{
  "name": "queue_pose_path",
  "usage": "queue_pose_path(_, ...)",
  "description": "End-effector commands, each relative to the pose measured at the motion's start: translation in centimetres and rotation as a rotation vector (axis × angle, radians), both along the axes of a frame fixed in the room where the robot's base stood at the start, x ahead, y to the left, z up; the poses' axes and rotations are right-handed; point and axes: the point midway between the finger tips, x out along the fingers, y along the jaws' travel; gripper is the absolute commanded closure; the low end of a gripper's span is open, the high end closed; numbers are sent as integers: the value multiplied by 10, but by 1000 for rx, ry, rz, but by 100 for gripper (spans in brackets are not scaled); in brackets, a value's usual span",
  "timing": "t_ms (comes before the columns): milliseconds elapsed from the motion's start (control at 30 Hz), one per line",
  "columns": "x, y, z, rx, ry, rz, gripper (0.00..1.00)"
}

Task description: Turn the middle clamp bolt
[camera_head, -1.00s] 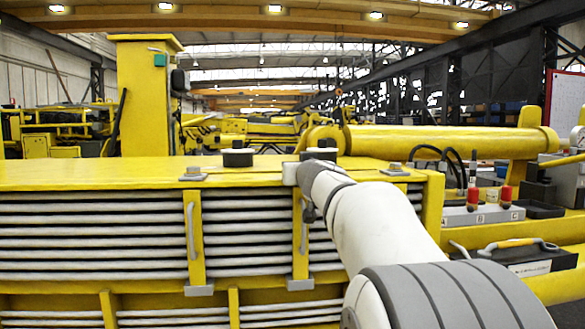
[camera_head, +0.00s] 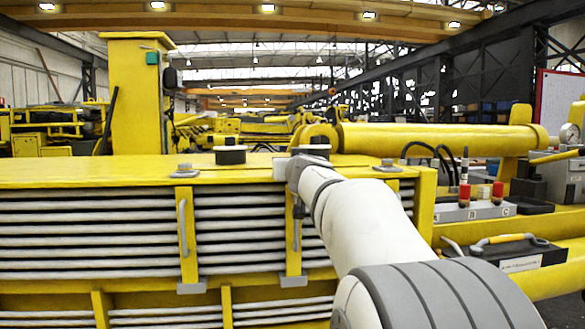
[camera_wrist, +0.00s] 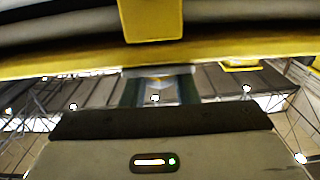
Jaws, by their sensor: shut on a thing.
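Three yellow clamp straps cross the hose rows on the front of the yellow boom. The middle clamp (camera_head: 293,262) has a grey foot and a side handle, and its yellow strap (camera_wrist: 152,22) shows at the top of the wrist view. My gripper (camera_head: 291,170) is at the top of this clamp, at the boom's upper edge, shut on the middle clamp bolt. My wrist and gripper hide that bolt in the head view. The left clamp bolt (camera_head: 184,170) and right clamp bolt (camera_head: 387,164) stand free on their plates.
Black round caps stand on the boom top behind the clamps, one at the left (camera_head: 230,155) and one just behind my gripper (camera_head: 311,150). A yellow cylinder (camera_head: 435,138) lies behind. At the right are a grey box with red buttons (camera_head: 466,210) and a black case (camera_head: 500,255).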

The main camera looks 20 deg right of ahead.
Motion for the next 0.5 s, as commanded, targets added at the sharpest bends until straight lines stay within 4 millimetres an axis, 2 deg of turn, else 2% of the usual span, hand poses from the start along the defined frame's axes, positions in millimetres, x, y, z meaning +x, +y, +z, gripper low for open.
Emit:
queue_pose_path(33,1,2,-6,-1,2,-19,96)
queue_pose_path(133,2,3,-7,-1,5,-76,96)
queue_pose_path(500,4,6,1,1,8,-338,96)
